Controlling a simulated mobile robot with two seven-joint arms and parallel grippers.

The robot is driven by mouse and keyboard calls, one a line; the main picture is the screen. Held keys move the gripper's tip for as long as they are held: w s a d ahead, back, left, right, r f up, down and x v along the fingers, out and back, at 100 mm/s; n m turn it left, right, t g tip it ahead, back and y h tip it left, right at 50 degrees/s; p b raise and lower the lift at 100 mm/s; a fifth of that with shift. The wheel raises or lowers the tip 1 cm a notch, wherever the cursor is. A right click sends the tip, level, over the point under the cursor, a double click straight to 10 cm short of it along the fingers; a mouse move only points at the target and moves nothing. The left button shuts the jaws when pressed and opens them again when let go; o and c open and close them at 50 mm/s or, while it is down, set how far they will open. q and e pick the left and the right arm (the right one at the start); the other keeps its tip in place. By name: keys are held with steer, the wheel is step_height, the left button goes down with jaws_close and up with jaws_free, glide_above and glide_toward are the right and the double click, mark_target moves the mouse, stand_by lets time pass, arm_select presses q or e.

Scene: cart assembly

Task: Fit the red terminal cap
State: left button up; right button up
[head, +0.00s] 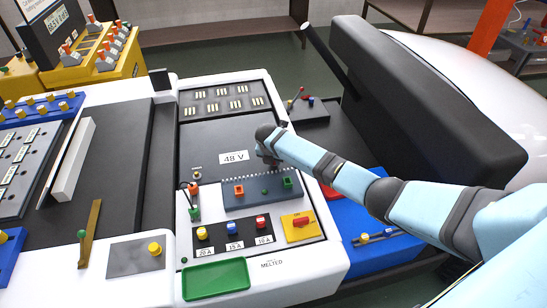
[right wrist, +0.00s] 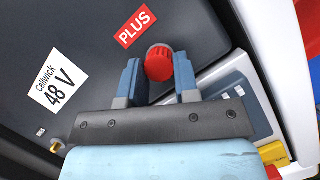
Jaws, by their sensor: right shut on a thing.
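The red terminal cap (right wrist: 159,65) is between the two blue fingers of my right gripper (right wrist: 160,82) in the right wrist view. The gripper is shut on it, over the dark battery top (right wrist: 92,50) beside the red PLUS label (right wrist: 135,27). Whatever is under the cap is hidden, and I cannot tell whether it touches a terminal. In the head view my right gripper (head: 268,160) is at the right side of the battery (head: 205,140), right of its 48 V label (head: 233,157); my wrist hides the cap there. My left gripper is not in view.
A grey-blue block (head: 262,198) with orange and green connectors lies just in front of the battery. Fuses (head: 232,228), a yellow switch plate (head: 300,226) and a green tray (head: 215,279) are nearer. A black seat (head: 420,90) stands to the right, beyond my arm.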

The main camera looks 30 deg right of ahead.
steer(key=o, duration=1)
steer(key=shift+f, duration=0.1)
steer(key=p+v, duration=0.1)
steer(key=v, duration=1.3)
steer(key=shift+f, duration=0.1)
